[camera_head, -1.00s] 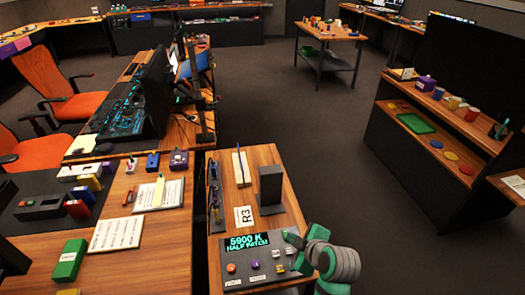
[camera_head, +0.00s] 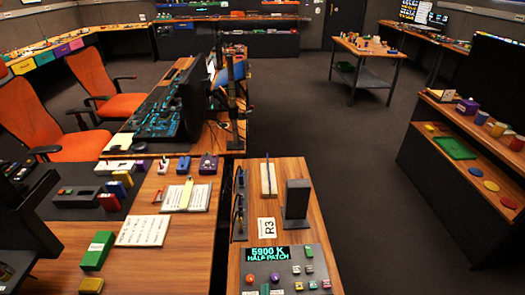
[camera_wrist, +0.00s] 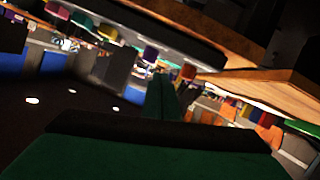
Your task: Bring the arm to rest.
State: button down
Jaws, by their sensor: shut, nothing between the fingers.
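My gripper (camera_wrist: 168,98) shows in the wrist view as narrow green fingers close together, with nothing between them. It points out over the room, clear of any surface.
A dark upright block (camera_head: 296,203) and an R3 card (camera_head: 267,227) are behind the panel. A desk with a green box (camera_head: 97,250) stands to the left. Shelves with a green tray (camera_head: 455,147) stand at right. The floor (camera_head: 365,190) between is clear.

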jog(key=s+r+m, duration=0.1)
jog(key=s+r, duration=0.1)
jog(key=s, duration=1.1)
jog(key=s+a+r+m+t, duration=0.1)
jog(key=s+r, duration=0.1)
jog(key=s, duration=1.1)
jog(key=shift+a+r+m+y, duration=0.15)
jog(key=shift+m+y, duration=0.15)
jog(key=shift+m, duration=0.1)
